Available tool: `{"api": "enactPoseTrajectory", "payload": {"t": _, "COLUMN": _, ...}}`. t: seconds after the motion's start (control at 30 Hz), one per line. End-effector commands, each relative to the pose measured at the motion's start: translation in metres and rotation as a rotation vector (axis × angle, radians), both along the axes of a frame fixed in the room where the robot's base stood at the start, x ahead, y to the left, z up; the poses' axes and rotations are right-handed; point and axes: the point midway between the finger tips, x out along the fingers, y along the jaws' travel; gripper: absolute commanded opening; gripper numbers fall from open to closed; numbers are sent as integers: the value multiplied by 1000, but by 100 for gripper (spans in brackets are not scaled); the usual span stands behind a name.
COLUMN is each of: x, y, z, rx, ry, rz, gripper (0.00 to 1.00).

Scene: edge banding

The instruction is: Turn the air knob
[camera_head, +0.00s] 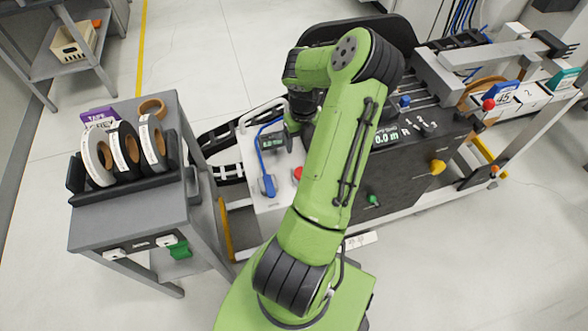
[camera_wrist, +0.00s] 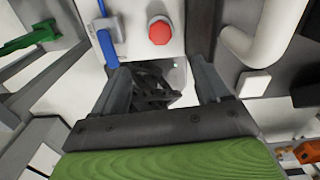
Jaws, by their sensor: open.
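In the head view, a white panel (camera_head: 274,205) carries a blue lever-like handle (camera_head: 268,186) and a red button (camera_head: 298,174). Which control is the air knob cannot be told for sure. The wrist view shows the blue handle (camera_wrist: 107,46) and the red button (camera_wrist: 159,31) at the top, beyond my fingertips. My gripper (camera_wrist: 163,82) is open and empty, with its two fingers apart and touching neither control. In the head view my arm hides part of the machine.
The machine's dark front (camera_head: 420,160) bears a yellow knob (camera_head: 438,167) and a green knob (camera_head: 373,200). A grey cart (camera_head: 140,220) with tape rolls (camera_head: 125,147) stands at left. A black cable chain (camera_head: 218,138) lies behind the panel. Open floor lies at the back.

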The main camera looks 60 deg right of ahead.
Motion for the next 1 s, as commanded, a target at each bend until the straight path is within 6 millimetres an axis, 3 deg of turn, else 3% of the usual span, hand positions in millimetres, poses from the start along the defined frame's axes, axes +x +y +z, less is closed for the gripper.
{"api": "enactPoseTrajectory", "payload": {"t": 0.5, "x": 0, "y": 2, "z": -128, "rx": 6, "ry": 0, "rz": 4, "gripper": 75}}
{"api": "enactPoseTrajectory", "payload": {"t": 0.7, "x": 0, "y": 1, "z": -148, "rx": 2, "ry": 1, "rz": 4, "gripper": 75}}
{"api": "enactPoseTrajectory", "payload": {"t": 0.97, "x": 0, "y": 1, "z": -149, "rx": 1, "ry": 1, "rz": 5, "gripper": 75}}
{"api": "enactPoseTrajectory", "payload": {"t": 1.0, "x": 0, "y": 1, "z": -149, "rx": 1, "ry": 1, "rz": 5, "gripper": 69}}
